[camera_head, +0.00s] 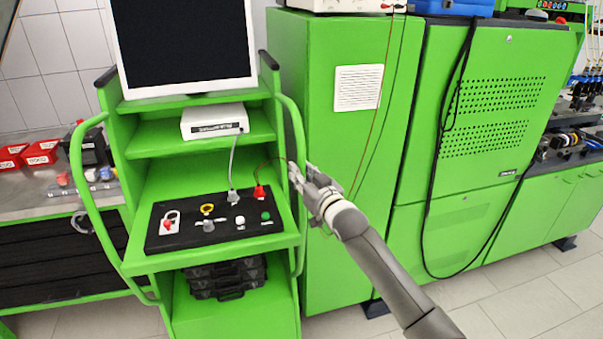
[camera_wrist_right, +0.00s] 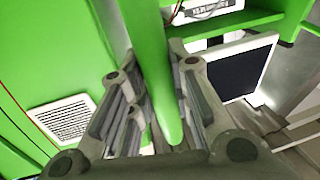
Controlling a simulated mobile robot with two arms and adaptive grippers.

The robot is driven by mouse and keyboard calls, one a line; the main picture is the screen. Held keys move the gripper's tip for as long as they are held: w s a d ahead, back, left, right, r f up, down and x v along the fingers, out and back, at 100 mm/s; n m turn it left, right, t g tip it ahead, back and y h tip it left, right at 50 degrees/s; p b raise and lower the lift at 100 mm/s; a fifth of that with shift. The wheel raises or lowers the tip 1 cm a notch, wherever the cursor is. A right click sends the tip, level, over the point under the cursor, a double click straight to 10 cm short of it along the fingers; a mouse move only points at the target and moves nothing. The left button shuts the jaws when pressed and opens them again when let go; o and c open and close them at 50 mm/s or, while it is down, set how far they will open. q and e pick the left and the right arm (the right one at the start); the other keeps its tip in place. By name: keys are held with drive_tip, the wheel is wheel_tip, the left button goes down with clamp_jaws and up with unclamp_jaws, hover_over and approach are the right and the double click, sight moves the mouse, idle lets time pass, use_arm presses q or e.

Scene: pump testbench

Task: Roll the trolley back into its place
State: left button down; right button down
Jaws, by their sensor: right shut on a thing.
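The green trolley (camera_head: 150,262) stands left of centre in the head view, with a monitor (camera_head: 185,45) on top and a black control panel (camera_head: 215,222) on its shelf. It has a curved green handle on each side. My right gripper (camera_head: 300,180) is at the right handle (camera_head: 291,125). In the right wrist view, the green handle bar (camera_wrist_right: 155,70) runs between the two fingers of the right gripper (camera_wrist_right: 165,110), which is shut on it. My left gripper is not in view.
A tall green cabinet (camera_head: 325,160) stands just right of the trolley, with another green cabinet (camera_head: 470,120) further right. A bench (camera_head: 30,190) with red boxes (camera_head: 40,152) is on the left. Black cases (camera_head: 228,279) sit on the trolley's lower shelf. Tiled floor (camera_head: 515,300) is clear at the right front.

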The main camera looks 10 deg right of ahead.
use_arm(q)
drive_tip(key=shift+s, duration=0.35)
use_arm(e)
drive_tip(key=shift+w+d+r, duration=0.1)
drive_tip(key=shift+r, duration=0.25)
drive_tip(key=c, duration=1.7)
unclamp_jaws()
drive_tip(key=shift+c, duration=0.2)
drive_tip(key=o, duration=0.4)
drive_tip(key=shift+w+f, duration=0.25)
drive_tip(key=shift+f, duration=0.05)
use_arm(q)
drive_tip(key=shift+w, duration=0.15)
use_arm(e)
drive_tip(key=shift+o, duration=0.2)
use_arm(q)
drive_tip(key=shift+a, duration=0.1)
use_arm(e)
drive_tip(key=shift+s, duration=0.3)
drive_tip(key=shift+s+d+f, duration=0.1)
drive_tip(key=shift+s, duration=0.5)
drive_tip(key=v, duration=1)
drive_tip(key=shift+s+d, duration=0.1)
